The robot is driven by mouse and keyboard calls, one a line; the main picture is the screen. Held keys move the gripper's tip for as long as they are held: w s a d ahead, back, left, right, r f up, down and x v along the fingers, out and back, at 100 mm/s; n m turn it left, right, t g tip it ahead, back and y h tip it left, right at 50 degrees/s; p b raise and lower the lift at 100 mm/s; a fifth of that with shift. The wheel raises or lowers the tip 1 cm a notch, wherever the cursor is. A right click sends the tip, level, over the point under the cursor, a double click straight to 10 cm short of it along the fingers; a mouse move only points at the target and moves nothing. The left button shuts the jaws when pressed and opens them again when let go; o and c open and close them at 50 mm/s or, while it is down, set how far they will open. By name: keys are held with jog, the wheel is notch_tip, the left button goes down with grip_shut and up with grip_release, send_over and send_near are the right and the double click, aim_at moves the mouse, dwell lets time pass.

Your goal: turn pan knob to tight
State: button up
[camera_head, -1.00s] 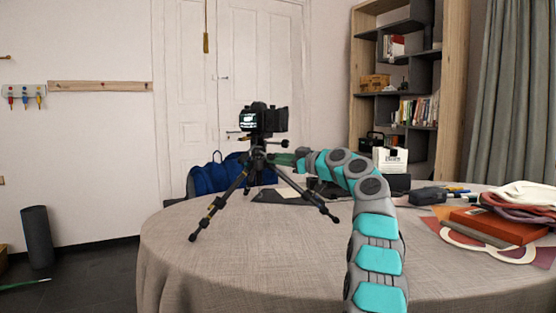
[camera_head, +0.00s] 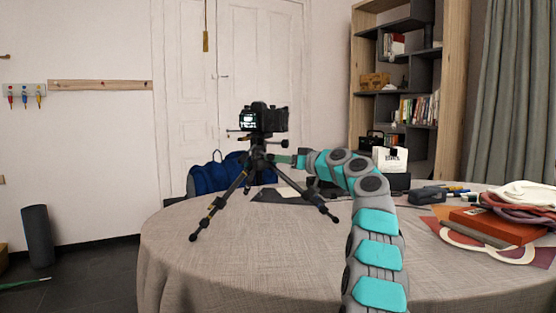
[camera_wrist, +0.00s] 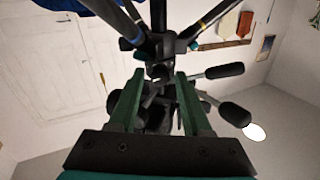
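A black camera (camera_head: 265,118) sits on a black tripod (camera_head: 256,165) that stands on the round table. My gripper (camera_head: 284,159) is at the right side of the tripod head, below the camera. In the wrist view, my gripper's two green fingers (camera_wrist: 160,76) stand apart, one on each side of dark tripod-head parts. A small round dark knob (camera_wrist: 160,73) shows in the gap near the fingertips, with space beside it. I cannot tell whether either finger touches it. Two black-gripped handles, upper (camera_wrist: 225,70) and lower (camera_wrist: 235,114), stick out to the right of the fingers.
The tripod legs spread over the grey cloth-covered table (camera_head: 270,255). A red book (camera_head: 497,225), folded cloths (camera_head: 530,195) and small items lie at the table's right. A blue backpack (camera_head: 215,178) is behind it. The table's front left is clear.

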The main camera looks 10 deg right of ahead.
jog(key=shift+o, duration=0.6)
jog(key=b+v, duration=0.3)
jog(key=v, duration=0.4)
jog(key=shift+s+d, duration=0.25)
jog(key=shift+s, duration=0.05)
